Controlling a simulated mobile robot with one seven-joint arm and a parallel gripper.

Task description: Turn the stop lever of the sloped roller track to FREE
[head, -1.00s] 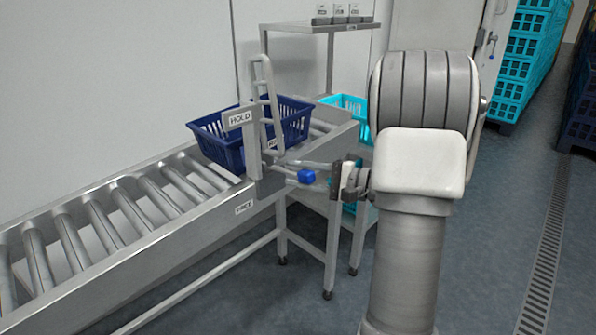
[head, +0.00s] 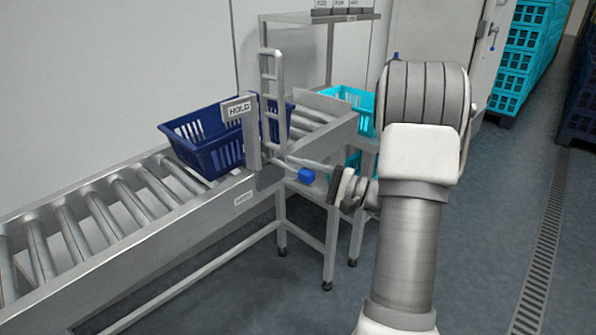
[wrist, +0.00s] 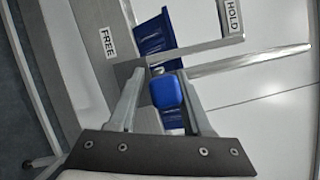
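The sloped roller track (head: 150,240) runs from lower left to the middle in the head view. Its stop lever ends in a blue knob (head: 306,175) on the near side, and the knob also shows in the wrist view (wrist: 166,91). A HOLD plate (head: 237,108) is above; a FREE label (wrist: 107,42) is on the track's side. My gripper (wrist: 160,72) is open, one finger either side of the knob. A gap shows at the left finger; contact at the right one is unclear. The lever's bar is mostly hidden, so I cannot tell its setting.
A dark blue crate (head: 212,157) sits on the rollers behind the HOLD plate. A ladder-like metal frame (head: 279,95) stands beside it. A steel shelf (head: 315,17) and a cyan crate (head: 352,97) are beyond. The floor (head: 490,240) to the right is clear.

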